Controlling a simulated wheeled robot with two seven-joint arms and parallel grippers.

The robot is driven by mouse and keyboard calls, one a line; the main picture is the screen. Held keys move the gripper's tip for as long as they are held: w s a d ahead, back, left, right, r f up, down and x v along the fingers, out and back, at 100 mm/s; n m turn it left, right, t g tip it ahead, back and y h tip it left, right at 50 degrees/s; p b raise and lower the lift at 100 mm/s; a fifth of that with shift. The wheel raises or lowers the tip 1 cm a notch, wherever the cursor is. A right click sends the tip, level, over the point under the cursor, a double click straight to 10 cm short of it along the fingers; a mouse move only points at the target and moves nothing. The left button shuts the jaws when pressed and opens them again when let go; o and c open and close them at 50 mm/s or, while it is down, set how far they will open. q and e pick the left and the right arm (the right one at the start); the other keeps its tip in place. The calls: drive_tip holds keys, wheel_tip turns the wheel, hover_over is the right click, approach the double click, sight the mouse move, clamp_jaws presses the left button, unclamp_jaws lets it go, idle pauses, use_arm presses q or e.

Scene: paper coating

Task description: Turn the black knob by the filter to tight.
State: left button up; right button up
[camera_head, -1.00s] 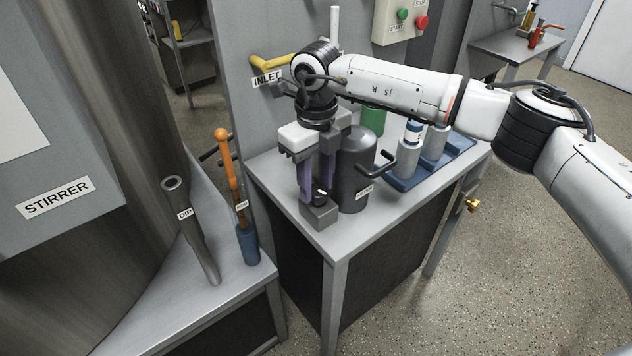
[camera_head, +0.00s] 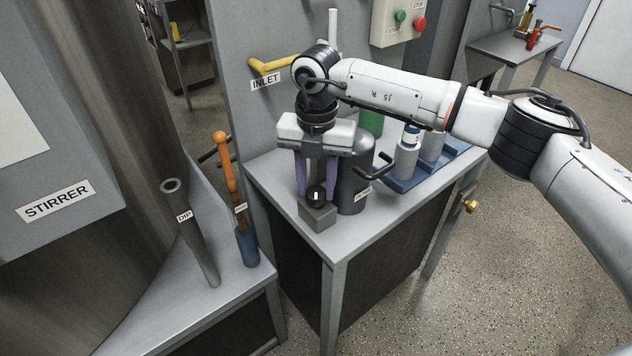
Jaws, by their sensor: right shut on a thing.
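The black knob (camera_head: 316,194) sits on top of a small grey block (camera_head: 318,217) at the front of the table. A white mark shows on the knob. The dark grey filter (camera_head: 354,178) stands just behind and to the right of it, with a label low on its side. My right gripper (camera_head: 316,190) points straight down over the block, its two purple-grey fingers on either side of the knob and shut on it. The fingers hide part of the knob's sides. My left gripper is not in view.
A blue tray (camera_head: 409,183) with white-capped bottles stands to the right on the table (camera_head: 375,230). A black handle (camera_head: 384,166) sticks out beside the filter. The yellow inlet lever (camera_head: 270,66) is on the panel behind. A dip tube (camera_head: 192,235) and an orange-handled tool (camera_head: 225,165) stand at left.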

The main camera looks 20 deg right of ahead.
sight(317, 190)
drive_tip(key=shift+w+d+r+m, duration=0.1)
drive_tip(key=shift+r+m, duration=0.05)
drive_tip(key=shift+m, duration=1.85)
drive_tip(key=o, duration=1.1)
wheel_tip(317, 190, up, 10)
drive_tip(key=shift+r, duration=0.1)
